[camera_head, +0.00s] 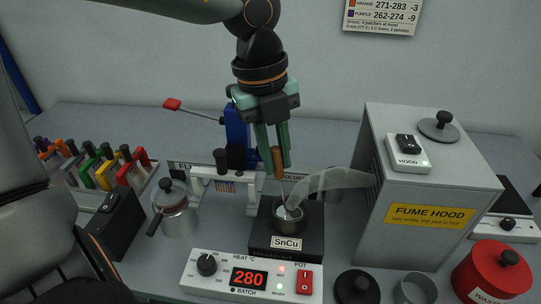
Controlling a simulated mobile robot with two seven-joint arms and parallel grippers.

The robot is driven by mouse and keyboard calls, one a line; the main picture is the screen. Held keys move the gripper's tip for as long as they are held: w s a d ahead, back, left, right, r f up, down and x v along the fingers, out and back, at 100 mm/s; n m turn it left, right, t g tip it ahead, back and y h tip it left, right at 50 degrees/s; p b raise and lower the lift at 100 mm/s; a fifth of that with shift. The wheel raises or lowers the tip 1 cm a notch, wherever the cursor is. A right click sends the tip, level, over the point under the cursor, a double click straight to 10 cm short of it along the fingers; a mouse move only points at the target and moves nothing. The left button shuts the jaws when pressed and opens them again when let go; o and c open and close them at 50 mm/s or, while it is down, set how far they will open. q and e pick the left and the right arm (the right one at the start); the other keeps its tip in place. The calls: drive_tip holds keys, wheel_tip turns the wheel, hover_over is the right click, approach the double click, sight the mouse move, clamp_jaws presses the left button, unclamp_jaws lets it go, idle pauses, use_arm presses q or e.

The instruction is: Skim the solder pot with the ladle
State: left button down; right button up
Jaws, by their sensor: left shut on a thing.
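My left gripper (276,158) hangs down from the top of the picture. It is shut on the wooden handle of the ladle (278,162). The ladle's thin shaft runs down to the solder pot (290,222), a small round metal pot on a black block labelled SnCu. The ladle's lower end is at the pot's mouth. I cannot tell how deep it sits. Something bright and silvery shows inside the pot. My right gripper is not in view.
The fume hood (428,242) stands right of the pot, its clear duct (338,180) reaching close to the ladle. The heat controller (250,278) in front reads 280. A lidded steel pot (180,215), red canister (492,272) and several coloured-handled tools (105,165) stand around.

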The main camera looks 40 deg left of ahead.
use_arm(q)
drive_tip(key=shift+w+a, duration=0.2)
drive_tip(key=shift+w, duration=0.35)
drive_tip(key=shift+a, duration=0.55)
drive_tip(key=shift+s+b, duration=0.1)
drive_tip(key=shift+b, duration=0.2)
